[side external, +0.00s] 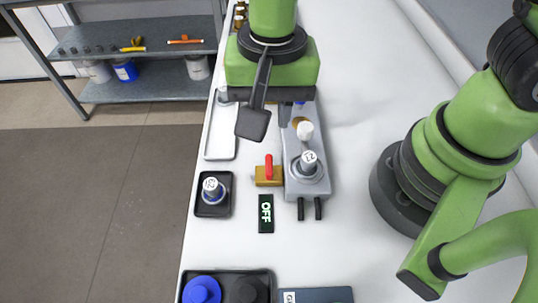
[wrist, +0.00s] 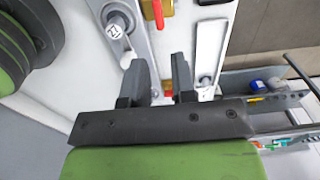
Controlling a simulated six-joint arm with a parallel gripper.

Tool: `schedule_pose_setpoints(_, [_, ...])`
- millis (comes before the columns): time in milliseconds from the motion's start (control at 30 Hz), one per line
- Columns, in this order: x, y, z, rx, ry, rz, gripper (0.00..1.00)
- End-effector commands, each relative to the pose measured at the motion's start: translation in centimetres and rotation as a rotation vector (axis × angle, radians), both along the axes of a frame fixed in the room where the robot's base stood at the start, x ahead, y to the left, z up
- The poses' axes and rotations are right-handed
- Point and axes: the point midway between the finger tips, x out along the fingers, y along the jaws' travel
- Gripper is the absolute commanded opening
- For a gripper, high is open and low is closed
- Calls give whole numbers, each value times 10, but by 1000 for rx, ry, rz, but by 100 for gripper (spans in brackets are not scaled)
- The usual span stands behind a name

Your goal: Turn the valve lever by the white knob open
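The valve has a brass body (side external: 268,181) and a red lever (side external: 268,166) that points toward the far end of the bench. The lever also shows at the top of the wrist view (wrist: 158,14). A white knob (side external: 305,131) stands on the grey machine, up and right of the lever. My gripper (side external: 268,117) is beyond the lever, apart from it. In the wrist view my gripper (wrist: 160,76) has its fingers spread. A small red patch shows between them, partly hidden; I cannot tell what it is.
The grey machine (side external: 293,186) beside the valve holds a white-capped vial (side external: 309,162). A black OFF sign (side external: 265,213) lies nearer the camera. A small black tray (side external: 226,206) holds another vial. A white tray (side external: 219,150) lies left. Bench to the right is largely clear.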

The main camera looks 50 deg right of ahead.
Motion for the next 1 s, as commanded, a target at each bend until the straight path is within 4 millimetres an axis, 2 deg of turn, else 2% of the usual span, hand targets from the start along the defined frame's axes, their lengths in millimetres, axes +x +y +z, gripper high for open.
schedule_pose_setpoints(267, [-3,4,-28,-18,18,-13,24])
schedule_pose_setpoints(500, [-3,4,-71,-18,20,-14,24])
schedule_pose_setpoints(700, [-3,4,-98,-15,19,-14,24])
schedule_pose_setpoints(1000, [-3,4,-109,-12,15,-14,24])
